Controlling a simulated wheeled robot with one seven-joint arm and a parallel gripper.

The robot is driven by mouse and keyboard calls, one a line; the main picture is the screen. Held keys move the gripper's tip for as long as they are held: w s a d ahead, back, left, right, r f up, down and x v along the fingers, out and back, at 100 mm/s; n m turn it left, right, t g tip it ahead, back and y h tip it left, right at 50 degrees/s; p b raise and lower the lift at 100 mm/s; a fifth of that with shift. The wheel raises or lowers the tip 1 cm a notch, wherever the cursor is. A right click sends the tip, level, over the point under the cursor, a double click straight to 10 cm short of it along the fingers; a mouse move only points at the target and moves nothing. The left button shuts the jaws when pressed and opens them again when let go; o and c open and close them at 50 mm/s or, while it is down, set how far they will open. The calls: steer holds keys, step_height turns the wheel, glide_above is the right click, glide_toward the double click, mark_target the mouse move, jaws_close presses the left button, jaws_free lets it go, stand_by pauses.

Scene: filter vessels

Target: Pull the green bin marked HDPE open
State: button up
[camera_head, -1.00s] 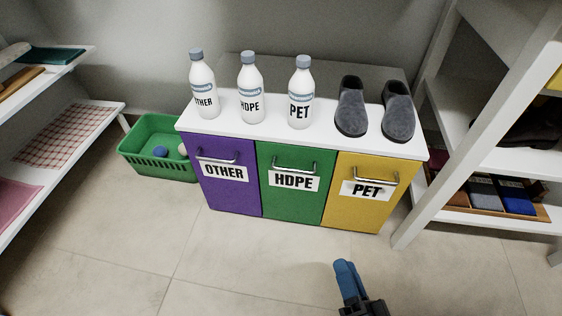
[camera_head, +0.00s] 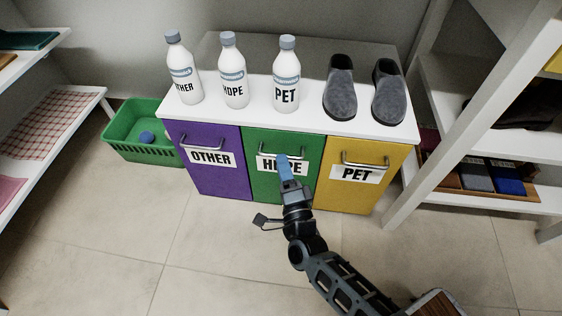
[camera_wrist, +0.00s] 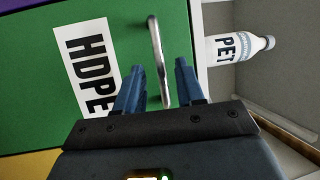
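The green bin marked HDPE (camera_head: 262,180) is the middle front of the white-topped cabinet, and it is closed flush with its neighbours. Its metal bar handle (camera_head: 268,154) sits above the white HDPE label. My gripper (camera_head: 284,160) is in front of this bin and covers part of the label. In the wrist view, my gripper (camera_wrist: 157,82) has its two blue fingers apart, with the handle (camera_wrist: 157,50) reaching into the gap between them. The fingers do not appear closed on the handle. The label (camera_wrist: 88,68) lies left of the handle there.
A purple OTHER bin (camera_head: 208,180) and a yellow PET bin (camera_head: 352,192) flank the green one. Several bottles and grey slippers (camera_head: 340,92) stand on the white top (camera_head: 250,118). A green basket (camera_head: 140,150) is at left, shelves on both sides. The floor in front is clear.

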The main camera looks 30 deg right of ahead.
steer(key=shift+x, duration=1.05)
jaws_close()
